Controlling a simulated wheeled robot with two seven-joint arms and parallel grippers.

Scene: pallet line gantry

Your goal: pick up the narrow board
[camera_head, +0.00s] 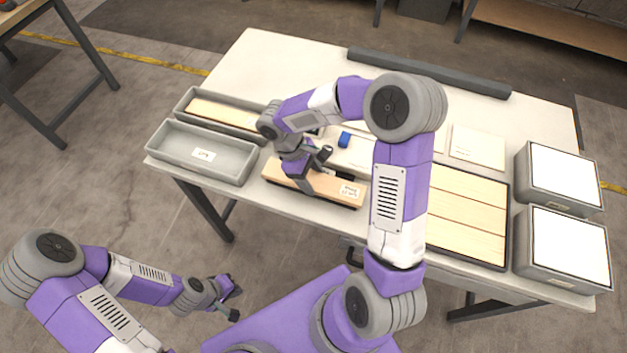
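A narrow light-wood board (282,170) lies in a low dark holder near the table's front edge. A small white label (349,190) is at its right end. My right gripper (316,168) is above the middle of this board and hides part of it. I cannot tell whether its fingers touch the board or are closed. Another light-wood board (222,112) lies in the grey back-left tray (185,101). My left gripper (236,302) is open and empty, low over the floor in front of the table.
An empty grey tray (203,170) stands left of the board. A dark-framed panel of wide planks (466,215) lies to the right, beside two white-topped grey boxes (565,240). A dark bar (430,73) runs along the table's back.

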